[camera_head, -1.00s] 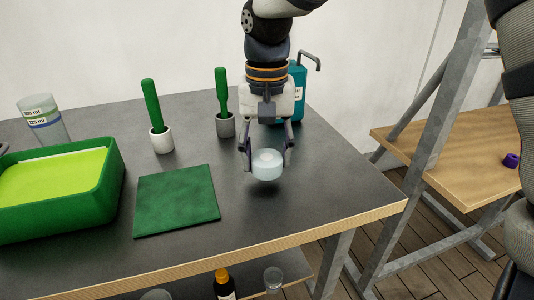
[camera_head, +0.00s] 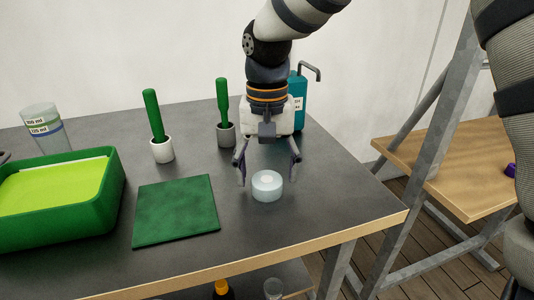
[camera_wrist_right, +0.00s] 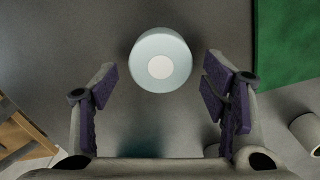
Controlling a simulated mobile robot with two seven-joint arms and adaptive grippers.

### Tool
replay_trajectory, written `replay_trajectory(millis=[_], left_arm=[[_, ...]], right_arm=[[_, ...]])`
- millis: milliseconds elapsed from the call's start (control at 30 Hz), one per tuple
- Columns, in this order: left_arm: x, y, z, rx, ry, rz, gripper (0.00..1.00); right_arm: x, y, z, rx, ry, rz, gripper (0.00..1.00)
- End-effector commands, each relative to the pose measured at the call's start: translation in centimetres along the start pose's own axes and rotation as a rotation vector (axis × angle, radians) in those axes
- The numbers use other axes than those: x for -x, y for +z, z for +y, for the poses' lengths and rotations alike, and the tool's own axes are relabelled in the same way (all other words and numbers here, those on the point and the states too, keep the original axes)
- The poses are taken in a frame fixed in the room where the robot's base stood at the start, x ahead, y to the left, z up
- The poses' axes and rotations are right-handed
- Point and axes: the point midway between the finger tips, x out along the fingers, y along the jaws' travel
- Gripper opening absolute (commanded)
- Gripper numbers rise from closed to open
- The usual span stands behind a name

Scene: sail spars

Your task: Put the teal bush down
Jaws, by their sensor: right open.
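The teal bush (camera_head: 267,186) is a short, pale teal ring with a whitish centre. It stands upright on the dark table top, right of the green mat. My right gripper (camera_head: 267,171) is open and empty, its two fingers spread either side of the bush's back and clear of it. In the right wrist view the bush (camera_wrist_right: 160,60) lies just beyond the open fingertips (camera_wrist_right: 158,92), with a gap on both sides. My left gripper is not in view.
A green square mat (camera_head: 176,211) and a green tray (camera_head: 108,200) lie to the left. Two green-handled tools in pots (camera_head: 162,150) (camera_head: 226,136) and a teal bottle (camera_head: 299,92) stand behind. The table's wooden front edge (camera_head: 240,264) is nearby; table right of the bush is clear.

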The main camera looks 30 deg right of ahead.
Motion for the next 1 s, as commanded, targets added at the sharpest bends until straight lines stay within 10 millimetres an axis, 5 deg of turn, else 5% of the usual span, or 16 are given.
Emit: replay_trajectory(millis=[200,400,1000], left_arm=[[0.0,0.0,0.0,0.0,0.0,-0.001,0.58],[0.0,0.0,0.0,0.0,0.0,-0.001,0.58],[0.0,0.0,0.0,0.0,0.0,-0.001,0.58]], right_arm=[[6.1,-0.1,-0.1,-0.001,-0.004,0.008,0.68],[10.1,-0.1,0.0,-0.001,-0.003,0.004,0.68],[11.0,0.0,0.0,0.0,-0.001,0.002,0.68]])
